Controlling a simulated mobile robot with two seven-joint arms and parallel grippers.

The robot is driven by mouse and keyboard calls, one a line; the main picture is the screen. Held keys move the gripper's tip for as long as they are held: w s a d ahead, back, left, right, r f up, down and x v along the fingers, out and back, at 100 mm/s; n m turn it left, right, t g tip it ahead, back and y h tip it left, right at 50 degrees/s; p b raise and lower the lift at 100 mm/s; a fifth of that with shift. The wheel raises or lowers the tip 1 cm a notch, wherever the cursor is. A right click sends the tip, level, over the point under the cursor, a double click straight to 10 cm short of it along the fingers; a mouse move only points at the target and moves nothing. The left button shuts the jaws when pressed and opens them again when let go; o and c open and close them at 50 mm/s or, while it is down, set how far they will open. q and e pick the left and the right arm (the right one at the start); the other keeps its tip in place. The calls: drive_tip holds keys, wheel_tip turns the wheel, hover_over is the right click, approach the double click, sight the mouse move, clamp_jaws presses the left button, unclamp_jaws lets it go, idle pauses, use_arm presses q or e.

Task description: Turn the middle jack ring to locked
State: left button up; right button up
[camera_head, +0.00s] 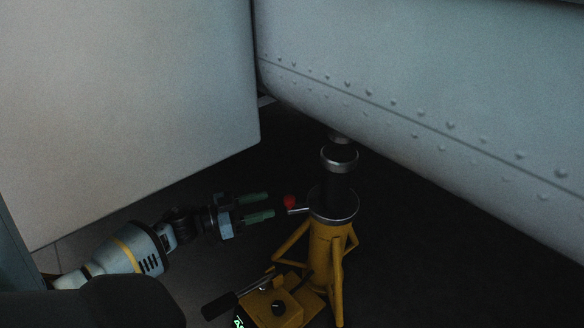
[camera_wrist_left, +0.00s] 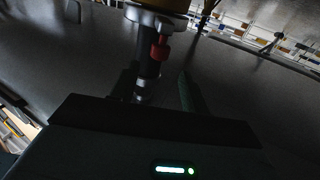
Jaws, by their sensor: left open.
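One yellow tripod jack (camera_head: 327,250) stands under the pale hull in the head view. A silver ring (camera_head: 334,207) circles the base of its black post, and a short lever with a red knob (camera_head: 289,202) sticks out to the left. My left gripper (camera_head: 269,204) is open and empty, its two greenish fingers pointing right at the knob, a small gap short of it. The left wrist view shows the jack upside down, with the ring (camera_wrist_left: 155,19) at the top and the red knob (camera_wrist_left: 160,48) below it. Ring markings cannot be read. My right gripper is out of view.
The pale hull (camera_head: 430,100) overhangs the jack closely, and a large pale panel (camera_head: 130,110) rises behind my left arm. A black-gripped pump handle (camera_head: 220,305) sticks out low on the left of the jack. The dark floor to the right looks clear.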

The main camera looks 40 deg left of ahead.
sight(289, 198)
use_arm(q)
drive_tip(key=b+x, duration=0.2)
drive_tip(key=x, duration=0.4)
drive_tip(key=shift+w+d+b, duration=0.2)
drive_tip(key=shift+b, duration=0.2)
drive_tip(key=shift+w+d, duration=0.25)
drive_tip(key=shift+w, duration=0.3)
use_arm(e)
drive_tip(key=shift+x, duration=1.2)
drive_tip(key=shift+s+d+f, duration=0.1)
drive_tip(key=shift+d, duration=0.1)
use_arm(q)
clamp_jaws()
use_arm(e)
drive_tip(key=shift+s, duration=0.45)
